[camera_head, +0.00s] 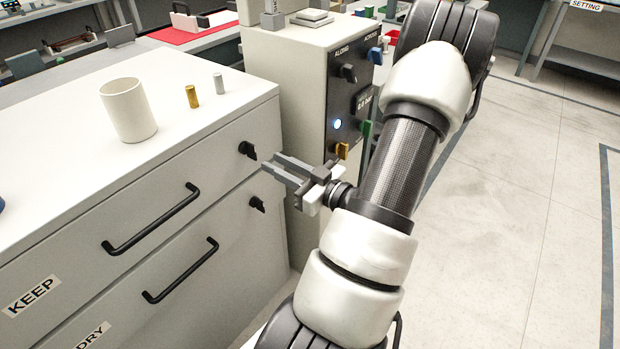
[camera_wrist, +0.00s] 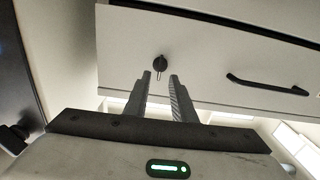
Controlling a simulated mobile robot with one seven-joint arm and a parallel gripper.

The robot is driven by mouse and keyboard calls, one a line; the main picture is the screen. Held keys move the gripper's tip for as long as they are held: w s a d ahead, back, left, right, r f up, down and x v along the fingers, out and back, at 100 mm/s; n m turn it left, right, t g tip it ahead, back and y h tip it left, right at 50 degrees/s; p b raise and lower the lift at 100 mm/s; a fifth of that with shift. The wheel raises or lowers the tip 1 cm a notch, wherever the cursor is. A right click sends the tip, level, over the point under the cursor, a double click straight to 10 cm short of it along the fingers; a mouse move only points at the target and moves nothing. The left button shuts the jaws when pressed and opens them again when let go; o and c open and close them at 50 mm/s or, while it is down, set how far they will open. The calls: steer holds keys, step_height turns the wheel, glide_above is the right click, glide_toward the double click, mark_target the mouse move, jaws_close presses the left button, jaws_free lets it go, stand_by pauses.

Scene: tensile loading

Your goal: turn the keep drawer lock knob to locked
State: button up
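The keep drawer lock knob (camera_head: 247,150) is a small black knob at the right end of the upper drawer front, beside the black drawer handle (camera_head: 152,220). A KEEP label (camera_head: 31,296) is on that drawer. My gripper (camera_head: 270,163) is just right of the knob, its fingers apart with nothing between them. In the wrist view a black knob (camera_wrist: 160,63) lies just beyond the fingertips, roughly centred between them, with a thin pointer towards the gripper. It appears to be the keep knob. I see no contact; the exact gap is hard to judge.
A second black knob (camera_head: 257,204) is on the lower drawer, below my gripper. A grey machine with a dark control panel (camera_head: 349,100) stands close on the right. A white cup (camera_head: 128,110), a brass cylinder (camera_head: 192,96) and a grey cylinder (camera_head: 219,84) stand on the cabinet top.

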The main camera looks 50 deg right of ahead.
steer(key=s, duration=1)
steer(key=shift+s+d+p, duration=0.2)
steer(key=shift+d+p, duration=0.2)
